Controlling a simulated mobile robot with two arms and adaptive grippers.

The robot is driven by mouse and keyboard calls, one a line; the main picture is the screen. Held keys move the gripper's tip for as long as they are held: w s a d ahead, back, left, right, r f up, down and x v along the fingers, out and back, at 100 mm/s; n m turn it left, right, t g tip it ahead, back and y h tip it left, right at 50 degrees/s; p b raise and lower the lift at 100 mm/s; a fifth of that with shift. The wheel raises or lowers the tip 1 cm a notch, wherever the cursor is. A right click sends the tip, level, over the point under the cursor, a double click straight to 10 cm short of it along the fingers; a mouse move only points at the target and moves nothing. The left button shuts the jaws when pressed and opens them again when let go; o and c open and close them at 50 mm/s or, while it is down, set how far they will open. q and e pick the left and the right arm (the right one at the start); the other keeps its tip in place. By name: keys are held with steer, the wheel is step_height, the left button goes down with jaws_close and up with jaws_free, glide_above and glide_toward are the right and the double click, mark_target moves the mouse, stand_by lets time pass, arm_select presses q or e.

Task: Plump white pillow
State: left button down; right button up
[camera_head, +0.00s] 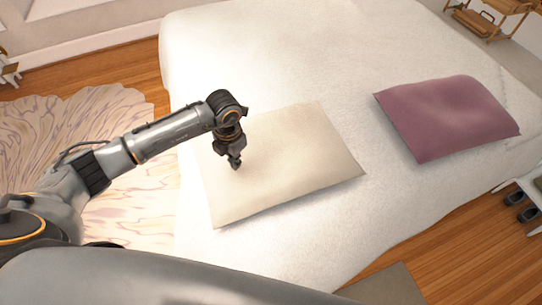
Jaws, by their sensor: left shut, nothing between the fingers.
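The white pillow (289,168) lies flat on the white bed (395,205), a little left of the bed's middle in the head view. My left gripper (235,165) points down over the left part of the pillow. It is shut and holds nothing. Its fingertips are at or just above the pillow's surface; I cannot tell whether they touch. The gripper and wrist hide a small part of the pillow's left side. My right gripper is not in view.
A purple pillow (447,117) lies on the bed to the right. A patterned rug (75,130) covers wooden floor at the left. A wooden shelf (489,18) stands at the top right, and dark shoes (522,205) are at the right edge. Bare bed surrounds the pillows.

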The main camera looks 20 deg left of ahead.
arm_select(q)
steer(key=shift+f+b, duration=1)
steer(key=shift+f, duration=0.25)
steer(key=shift+r, duration=0.1)
steer(key=shift+r+p, duration=1.1)
steer(key=shift+r, duration=0.35)
steer(key=shift+f, duration=0.25)
steer(key=shift+f+b, duration=1.2)
steer(key=shift+b, duration=0.05)
